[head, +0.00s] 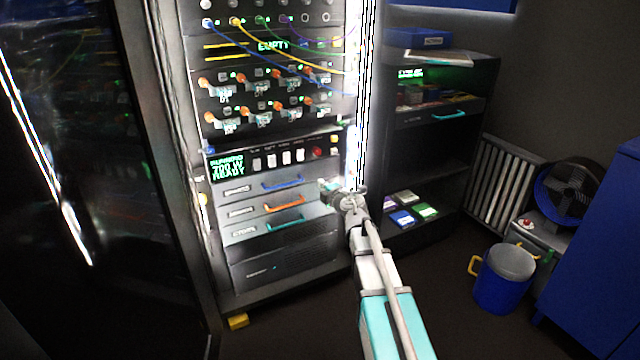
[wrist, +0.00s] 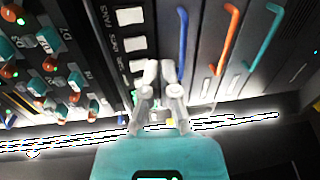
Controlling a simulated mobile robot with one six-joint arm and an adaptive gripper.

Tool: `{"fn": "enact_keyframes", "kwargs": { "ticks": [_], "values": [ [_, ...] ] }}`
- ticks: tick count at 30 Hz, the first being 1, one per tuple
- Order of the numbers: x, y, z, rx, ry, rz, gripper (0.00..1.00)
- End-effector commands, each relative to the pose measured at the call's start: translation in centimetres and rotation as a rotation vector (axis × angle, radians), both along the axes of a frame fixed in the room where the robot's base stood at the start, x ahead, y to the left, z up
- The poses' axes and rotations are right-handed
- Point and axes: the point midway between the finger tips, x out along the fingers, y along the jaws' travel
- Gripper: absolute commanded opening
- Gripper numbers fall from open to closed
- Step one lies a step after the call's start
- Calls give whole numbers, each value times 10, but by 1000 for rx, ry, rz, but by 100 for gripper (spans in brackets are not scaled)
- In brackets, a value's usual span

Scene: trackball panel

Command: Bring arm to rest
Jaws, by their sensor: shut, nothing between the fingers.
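My arm reaches from the bottom of the head view up to the right edge of the lit rack (head: 290,255). My gripper (head: 328,186) is in front of the rack, by the right end of the switch panel and the top drawer. In the wrist view my gripper (wrist: 160,68) has its pale fingers together with nothing between them. Behind the fingers are the switch panel (wrist: 128,45) with white switches and the drawer fronts with blue, orange and teal handles. Whether the fingertips touch the rack cannot be told.
A dark shelf unit (head: 440,160) stands right of the rack. A radiator (head: 503,180), a fan (head: 570,190), a blue bucket (head: 503,280) and a blue cabinet (head: 600,250) are further right. A dark glass door (head: 90,180) is at left. Floor between arm and bucket is clear.

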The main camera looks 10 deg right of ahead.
Motion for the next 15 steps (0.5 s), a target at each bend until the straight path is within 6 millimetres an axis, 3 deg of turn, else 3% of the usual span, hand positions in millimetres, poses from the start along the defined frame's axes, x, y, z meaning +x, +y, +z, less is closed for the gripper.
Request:
{"fn": "enact_keyframes", "kwargs": {
  "ticks": [15],
  "values": [
    [-2,-5,8,49,-27,-54,0]
  ]
}}
